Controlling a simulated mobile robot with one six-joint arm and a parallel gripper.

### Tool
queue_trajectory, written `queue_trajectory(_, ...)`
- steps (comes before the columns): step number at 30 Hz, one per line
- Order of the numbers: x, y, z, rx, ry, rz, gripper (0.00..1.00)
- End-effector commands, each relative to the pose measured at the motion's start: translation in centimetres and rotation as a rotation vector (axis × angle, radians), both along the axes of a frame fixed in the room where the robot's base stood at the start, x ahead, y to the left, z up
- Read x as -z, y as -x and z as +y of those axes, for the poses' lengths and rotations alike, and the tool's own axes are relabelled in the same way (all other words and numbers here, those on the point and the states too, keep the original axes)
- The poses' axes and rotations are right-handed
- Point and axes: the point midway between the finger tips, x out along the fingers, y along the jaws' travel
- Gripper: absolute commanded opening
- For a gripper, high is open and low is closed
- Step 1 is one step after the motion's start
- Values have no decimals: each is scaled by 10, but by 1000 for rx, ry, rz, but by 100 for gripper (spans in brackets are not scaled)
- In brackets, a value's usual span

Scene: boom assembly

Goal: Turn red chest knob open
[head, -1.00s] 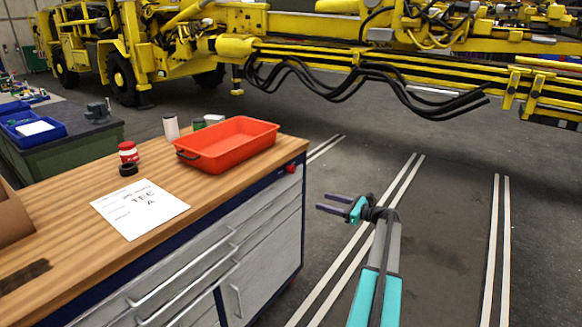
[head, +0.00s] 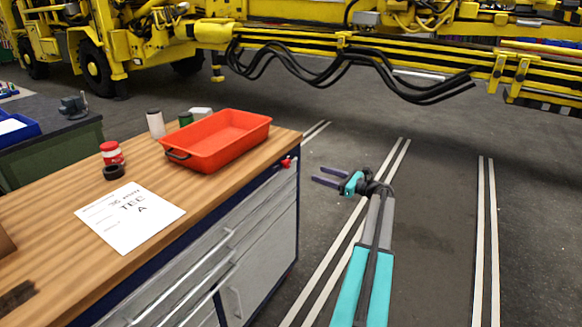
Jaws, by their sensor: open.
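The red knob (head: 286,163) sits at the upper right corner of the chest's drawer front, just under the wooden top. The chest (head: 262,262) has grey drawers with long handles and a dark blue frame, and its drawers look shut. My gripper (head: 318,175) is to the right of the knob, apart from it, with its two dark fingers spread and pointing left toward the chest. Nothing is between the fingers.
On the wooden top (head: 60,207) stand a red tray (head: 217,140), a white paper (head: 130,216), a red-lidded jar (head: 111,154), a black ring (head: 114,172) and a white cylinder (head: 156,124). A yellow machine (head: 290,40) spans the back. The floor right of the chest is clear.

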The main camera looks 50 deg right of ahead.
Motion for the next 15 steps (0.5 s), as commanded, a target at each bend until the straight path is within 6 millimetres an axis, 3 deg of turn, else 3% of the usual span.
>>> queue_trajectory(8,-1,-11,5,-5,0,0,53)
queue_trajectory(15,-2,-37,11,-6,0,0,53)
